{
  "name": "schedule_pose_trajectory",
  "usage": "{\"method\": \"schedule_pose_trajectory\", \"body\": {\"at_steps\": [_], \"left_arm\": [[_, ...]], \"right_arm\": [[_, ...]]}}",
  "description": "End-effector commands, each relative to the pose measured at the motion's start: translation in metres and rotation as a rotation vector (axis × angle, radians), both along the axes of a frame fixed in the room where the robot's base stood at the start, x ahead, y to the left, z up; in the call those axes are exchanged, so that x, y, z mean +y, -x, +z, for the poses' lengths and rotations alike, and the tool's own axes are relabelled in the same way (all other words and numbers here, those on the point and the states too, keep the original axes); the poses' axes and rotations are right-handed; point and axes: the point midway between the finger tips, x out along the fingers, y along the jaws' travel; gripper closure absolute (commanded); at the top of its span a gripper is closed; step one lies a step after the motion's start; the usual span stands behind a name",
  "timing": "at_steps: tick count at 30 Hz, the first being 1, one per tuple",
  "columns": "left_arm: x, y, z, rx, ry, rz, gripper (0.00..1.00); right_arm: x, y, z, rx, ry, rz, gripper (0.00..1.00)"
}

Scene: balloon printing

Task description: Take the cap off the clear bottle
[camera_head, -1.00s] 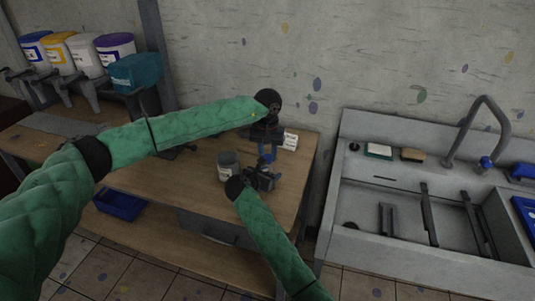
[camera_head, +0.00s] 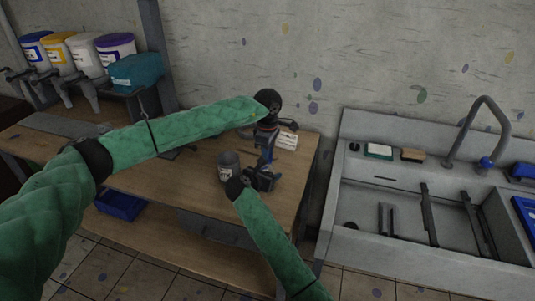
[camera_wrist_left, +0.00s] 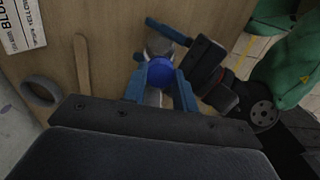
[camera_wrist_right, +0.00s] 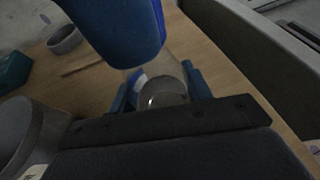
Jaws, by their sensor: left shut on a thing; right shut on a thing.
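My left gripper (camera_head: 266,140) points down from above at the back right of the wooden table. In the left wrist view its blue fingertips (camera_wrist_left: 162,82) are shut around a round blue cap (camera_wrist_left: 160,74). My right gripper (camera_head: 260,178) comes in from the front, just below the left one. In the right wrist view its blue fingers (camera_wrist_right: 160,92) are shut on the clear bottle (camera_wrist_right: 164,88), which is see-through and partly hidden. A large blue finger of my left gripper hangs over the bottle there. Whether the cap still touches the bottle's neck is unclear.
A grey cup (camera_head: 228,167) stands left of my right gripper. A white labelled box (camera_head: 286,141), a wooden stick (camera_wrist_left: 82,62) and a grey ring (camera_wrist_left: 40,92) lie near the back. Coloured tubs stand at the far left. The sink (camera_head: 400,200) is right of the table.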

Motion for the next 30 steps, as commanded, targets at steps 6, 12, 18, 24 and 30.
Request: {"method": "schedule_pose_trajectory", "body": {"at_steps": [6, 12, 18, 24, 30], "left_arm": [[-0.0002, -0.0006, 0.0007, -0.002, 0.001, 0.316, 0.99], [-0.0003, -0.0007, 0.0013, -0.001, 0.002, 0.612, 0.99], [-0.0001, -0.0005, 0.0008, 0.0, 0.0, 0.908, 0.99], [0.0001, -0.0008, 0.0013, 0.0, 0.001, 1.204, 0.99], [0.0001, -0.001, 0.0018, 0.0, 0.001, 1.502, 0.99]], "right_arm": [[0.0004, 0.0004, -0.0004, 0.001, 0.001, 0.0, 1.0], [0.0006, 0.0005, -0.0005, 0.001, 0.001, 0.0, 1.0], [0.0007, 0.0005, -0.0004, 0.001, 0.001, 0.0, 1.0], [0.0008, 0.0007, -0.0006, 0.001, -0.001, 0.001, 1.0], [0.001, 0.0008, -0.0005, 0.001, -0.001, 0.001, 1.0]]}}
